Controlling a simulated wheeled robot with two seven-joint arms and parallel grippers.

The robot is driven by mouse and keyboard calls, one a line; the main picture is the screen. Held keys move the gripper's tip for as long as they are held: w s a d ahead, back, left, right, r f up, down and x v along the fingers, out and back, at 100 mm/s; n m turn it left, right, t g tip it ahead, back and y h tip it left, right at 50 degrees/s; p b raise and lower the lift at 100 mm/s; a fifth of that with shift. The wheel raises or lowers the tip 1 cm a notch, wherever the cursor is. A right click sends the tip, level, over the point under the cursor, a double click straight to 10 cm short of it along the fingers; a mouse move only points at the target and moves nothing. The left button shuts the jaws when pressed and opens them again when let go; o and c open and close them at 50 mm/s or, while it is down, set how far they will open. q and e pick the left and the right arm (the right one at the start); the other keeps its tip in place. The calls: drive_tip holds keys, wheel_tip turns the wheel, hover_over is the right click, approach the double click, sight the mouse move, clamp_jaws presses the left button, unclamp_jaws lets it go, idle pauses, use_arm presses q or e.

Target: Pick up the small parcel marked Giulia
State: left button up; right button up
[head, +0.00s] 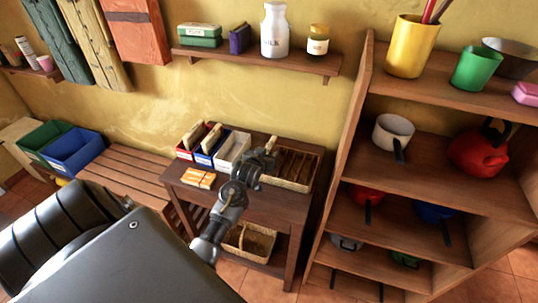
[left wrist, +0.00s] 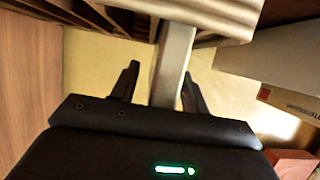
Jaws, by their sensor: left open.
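No name Giulia can be read in either view, so I cannot tell which parcel bears it. Tan parcels (head: 212,137) stand upright in the red box (head: 186,152), the blue box (head: 203,158) and the white box (head: 230,151) on the small wooden table. My right gripper is not in view.
Orange packets (head: 198,178) lie at the table's front left. A wicker basket (head: 249,241) sits on its lower shelf. A slatted bench (head: 135,172) stands left and a tall shelf unit (head: 345,165) right. A wall shelf (head: 258,61) hangs above.

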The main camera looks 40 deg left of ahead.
use_arm(q)
drive_tip(key=shift+w+a+f, duration=0.15)
drive_tip(key=shift+w, duration=0.15)
drive_tip(key=shift+c, duration=0.2)
clamp_jaws()
drive_tip(key=shift+r+b, duration=0.4)
drive_tip(key=shift+r, duration=0.35)
drive_tip(key=s+d+r+p, duration=0.1)
drive_tip(key=s+d+r, duration=0.7)
drive_tip(key=s+r, duration=0.3)
drive_tip(key=shift+s+d+r, duration=0.15)
drive_tip(key=shift+d+r, duration=0.1)
drive_tip(key=shift+r, duration=0.05)
